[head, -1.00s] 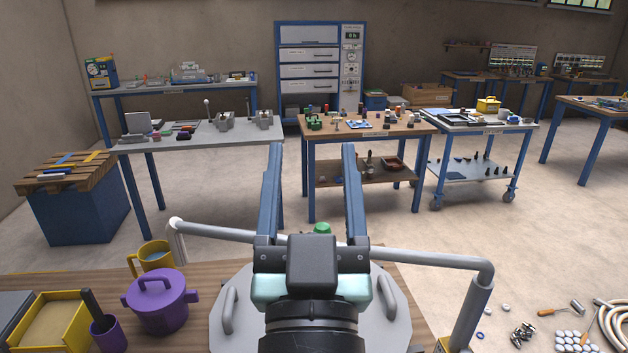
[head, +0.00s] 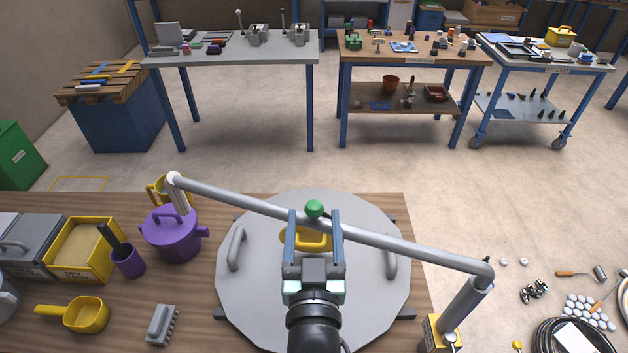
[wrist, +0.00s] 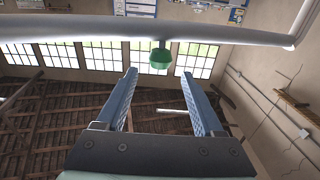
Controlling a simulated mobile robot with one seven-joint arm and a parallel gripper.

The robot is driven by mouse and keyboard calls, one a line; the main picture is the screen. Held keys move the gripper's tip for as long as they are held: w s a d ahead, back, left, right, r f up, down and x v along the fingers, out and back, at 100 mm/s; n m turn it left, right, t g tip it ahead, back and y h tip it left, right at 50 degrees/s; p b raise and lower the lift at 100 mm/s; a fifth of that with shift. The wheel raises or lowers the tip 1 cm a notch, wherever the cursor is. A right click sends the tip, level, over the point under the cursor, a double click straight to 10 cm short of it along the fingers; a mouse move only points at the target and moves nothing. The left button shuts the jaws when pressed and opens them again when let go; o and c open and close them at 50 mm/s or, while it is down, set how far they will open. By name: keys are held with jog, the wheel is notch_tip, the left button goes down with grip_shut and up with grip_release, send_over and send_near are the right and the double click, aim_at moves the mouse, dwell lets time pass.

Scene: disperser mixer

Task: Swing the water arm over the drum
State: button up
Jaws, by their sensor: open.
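The water arm (head: 400,246) is a long grey pipe on a post (head: 465,312) at the right of the wooden bench. It crosses above a round grey lid-like disc (head: 252,300), perhaps the drum's top, with handles at its sides. Its white-tipped spout (head: 178,195) hangs at the left, near a purple pot. A green knob (head: 314,208) is fixed to the pipe. My gripper (head: 313,215) is open and empty, its fingertips close to the knob. In the wrist view the knob (wrist: 160,59) lies just beyond the gap between the open fingers (wrist: 158,74), below the pipe (wrist: 100,28).
A yellow handle (head: 318,239) shows beneath the pipe. Tools lie at right.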

jog(key=w+p, duration=0.2)
jog(key=w, duration=0.5)
jog(key=shift+w, duration=0.35)
grip_shut()
dwell(1.1)
